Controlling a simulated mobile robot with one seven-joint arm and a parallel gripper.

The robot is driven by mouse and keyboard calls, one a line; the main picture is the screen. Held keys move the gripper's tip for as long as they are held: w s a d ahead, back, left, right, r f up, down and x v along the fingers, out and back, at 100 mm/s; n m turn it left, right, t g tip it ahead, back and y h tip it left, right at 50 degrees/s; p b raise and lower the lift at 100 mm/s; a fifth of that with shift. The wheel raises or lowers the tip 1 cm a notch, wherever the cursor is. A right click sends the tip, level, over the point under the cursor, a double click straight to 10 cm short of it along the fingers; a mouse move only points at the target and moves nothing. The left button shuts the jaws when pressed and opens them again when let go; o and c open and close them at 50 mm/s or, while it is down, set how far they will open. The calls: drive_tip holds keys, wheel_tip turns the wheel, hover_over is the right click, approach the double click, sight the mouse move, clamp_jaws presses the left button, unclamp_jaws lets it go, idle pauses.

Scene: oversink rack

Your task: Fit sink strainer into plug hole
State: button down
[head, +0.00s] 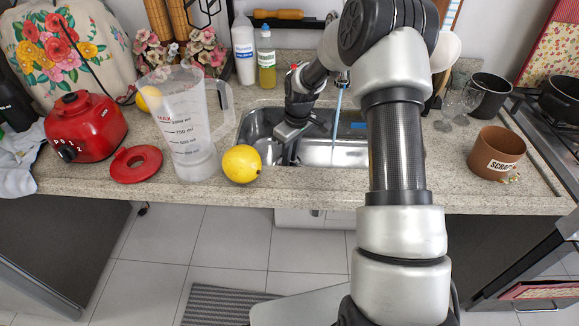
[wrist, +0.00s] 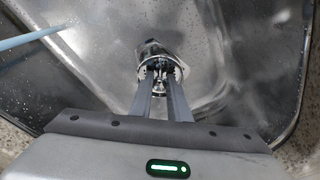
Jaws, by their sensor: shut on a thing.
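My gripper (head: 287,150) reaches down into the left part of the steel sink (head: 340,155). In the wrist view my gripper (wrist: 161,82) has its two fingers close together, shut on the small shiny metal strainer (wrist: 158,66). The strainer is round, with a perforated or toothed rim and a small post between the fingertips. It is over or at the sink floor (wrist: 95,75); I cannot tell whether it is seated. The plug hole is not clearly visible, as the strainer and fingers cover that spot. In the head view my gripper hides the strainer.
A pale blue water stream (head: 337,120) falls right of my gripper. A lemon (head: 241,164), clear measuring jug (head: 190,125) and red lid (head: 136,164) stand left of the sink. A brown scraps pot (head: 497,153) stands at right. Bottles (head: 266,60) stand behind.

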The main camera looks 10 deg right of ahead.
sight(297, 162)
drive_tip(key=shift+f, duration=1.8)
drive_tip(key=shift+f+b, duration=0.1)
drive_tip(key=shift+b, duration=0.2)
drive_tip(key=shift+f, duration=0.15)
drive_tip(key=c, duration=1.7)
unclamp_jaws()
drive_tip(key=shift+o, duration=0.2)
drive_tip(key=shift+r, duration=0.2)
